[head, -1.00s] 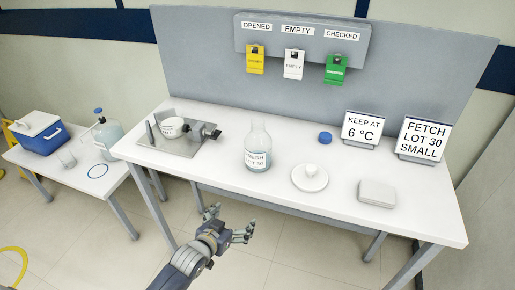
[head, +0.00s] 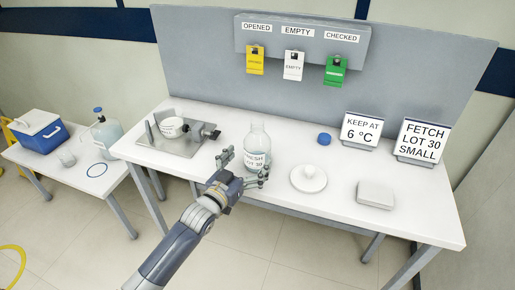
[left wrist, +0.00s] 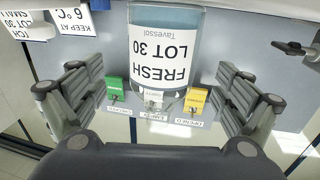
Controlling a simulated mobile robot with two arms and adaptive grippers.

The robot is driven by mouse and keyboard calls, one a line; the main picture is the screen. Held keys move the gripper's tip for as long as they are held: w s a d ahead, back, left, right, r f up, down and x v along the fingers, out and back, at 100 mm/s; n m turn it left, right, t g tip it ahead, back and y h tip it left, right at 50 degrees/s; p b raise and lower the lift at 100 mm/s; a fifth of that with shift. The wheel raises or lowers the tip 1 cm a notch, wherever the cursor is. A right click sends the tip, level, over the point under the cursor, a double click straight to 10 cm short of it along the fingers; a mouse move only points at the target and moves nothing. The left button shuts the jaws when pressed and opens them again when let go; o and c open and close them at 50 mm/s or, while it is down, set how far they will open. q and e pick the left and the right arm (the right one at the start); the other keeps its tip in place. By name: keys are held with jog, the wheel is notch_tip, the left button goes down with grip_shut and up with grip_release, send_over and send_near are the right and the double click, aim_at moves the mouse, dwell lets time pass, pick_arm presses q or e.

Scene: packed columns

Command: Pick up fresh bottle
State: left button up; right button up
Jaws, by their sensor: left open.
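The fresh bottle (head: 259,139) is clear glass with bluish liquid and a white label reading FRESH LOT 30. It stands upright on the white table, left of its middle. My left gripper (head: 243,168) is open in front of the bottle, its fingers spread to either side. In the left wrist view the bottle (left wrist: 165,50) appears upside down, ahead of and between the open fingers. I cannot tell whether the fingers touch it; a gap shows on both sides. In the head view the gripper hides the lower part of the bottle. My right gripper is not in view.
Left of the bottle is a metal stand (head: 178,143) with a white bowl and clamp. Signs (head: 422,142) stand behind; coloured tags (head: 255,62) hang on the panel.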

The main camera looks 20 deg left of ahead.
aim_at(258, 146)
pick_arm(q)
jog(key=shift+w+d, duration=0.1)
jog(key=shift+w, duration=0.3)
jog(key=x, duration=0.1)
jog(key=p+x, duration=0.1)
jog(key=x, duration=0.2)
jog(key=shift+w+r, duration=0.25)
jog(key=shift+r, duration=0.05)
jog(key=shift+w+f, duration=0.1)
jog(key=shift+w, duration=0.3)
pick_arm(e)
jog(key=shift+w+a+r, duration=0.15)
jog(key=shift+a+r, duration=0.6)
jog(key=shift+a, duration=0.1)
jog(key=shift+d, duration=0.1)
pick_arm(q)
jog(key=c, duration=1.5)
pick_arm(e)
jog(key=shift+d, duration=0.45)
